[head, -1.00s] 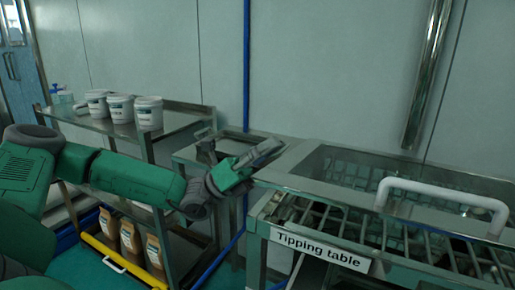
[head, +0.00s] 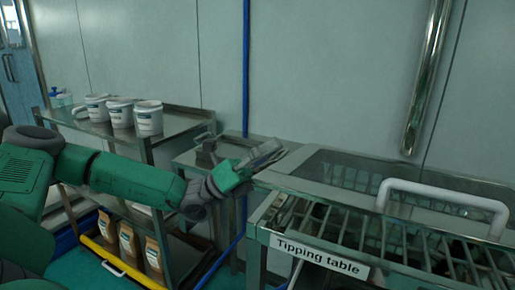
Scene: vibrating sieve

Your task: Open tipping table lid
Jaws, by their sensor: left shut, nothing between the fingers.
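The tipping table (head: 255,237) stands at the right, with a label reading "Tipping table" on its front edge. Its transparent lid (head: 335,163) lies over the back part, above a metal grate (head: 400,240). A white handle (head: 445,191) runs along the lid's front edge. My left gripper (head: 272,151) is shut and empty near the table's left back corner, to the left of the handle and apart from it. My right gripper is not in view.
A blue vertical pipe (head: 245,75) stands behind my left gripper. A steel pipe (head: 425,80) runs down the wall.

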